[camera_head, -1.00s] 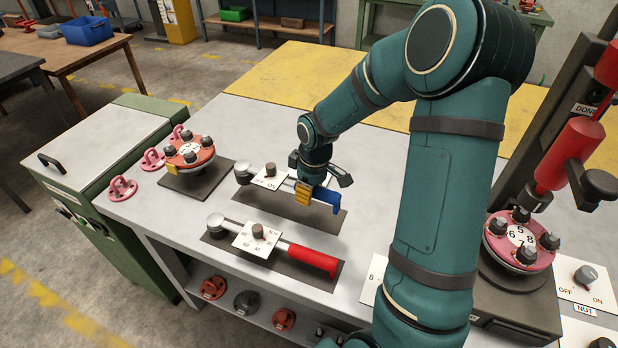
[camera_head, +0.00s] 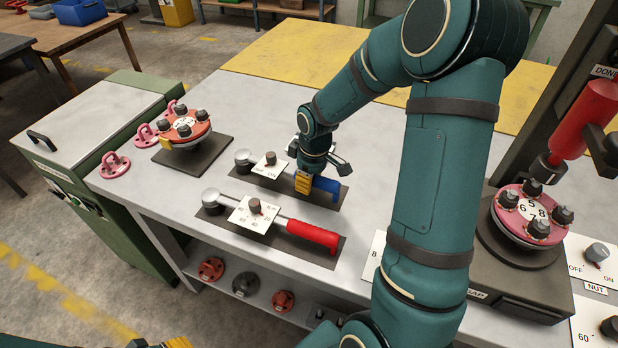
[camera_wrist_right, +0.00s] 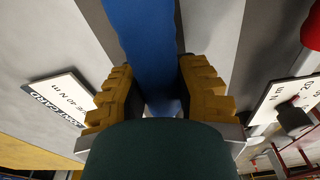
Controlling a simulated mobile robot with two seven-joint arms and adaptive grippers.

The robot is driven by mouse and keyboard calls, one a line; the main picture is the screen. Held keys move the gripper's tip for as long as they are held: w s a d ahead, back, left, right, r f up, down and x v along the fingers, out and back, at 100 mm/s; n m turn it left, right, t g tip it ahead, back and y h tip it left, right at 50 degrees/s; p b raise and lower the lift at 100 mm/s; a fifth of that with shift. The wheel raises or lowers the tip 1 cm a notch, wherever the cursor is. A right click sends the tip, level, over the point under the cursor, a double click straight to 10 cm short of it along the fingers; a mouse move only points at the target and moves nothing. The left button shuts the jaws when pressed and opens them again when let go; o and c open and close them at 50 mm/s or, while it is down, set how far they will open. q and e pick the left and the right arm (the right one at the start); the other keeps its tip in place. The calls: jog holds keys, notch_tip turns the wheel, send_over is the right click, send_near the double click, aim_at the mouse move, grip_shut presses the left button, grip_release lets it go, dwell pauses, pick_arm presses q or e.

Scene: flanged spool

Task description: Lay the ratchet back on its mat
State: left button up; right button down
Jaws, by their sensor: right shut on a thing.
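The ratchet has a blue handle (camera_head: 325,186) and a round grey head (camera_head: 243,158). It lies along its dark mat (camera_head: 335,202), at or very close to the surface; I cannot tell if it touches. My right gripper (camera_head: 303,184) is shut on the blue handle from above. In the right wrist view the yellow pads of the right gripper (camera_wrist_right: 150,100) stand on both sides of the blue handle (camera_wrist_right: 150,40). Part of my left gripper (camera_head: 172,344) shows at the bottom edge, too cropped to read.
A red flanged spool (camera_head: 183,126) stands on a dark plate at left, near pink shackle-like parts (camera_head: 115,165). A pink flange (camera_head: 530,215) sits under the red press at right.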

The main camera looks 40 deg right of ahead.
jog(key=shift+f+b, duration=0.4)
jog(key=shift+f, duration=0.15)
dwell(0.4)
jog(key=c, duration=0.7)
grip_release()
jog(key=shift+c, duration=0.2)
jog(key=shift+s, duration=0.1)
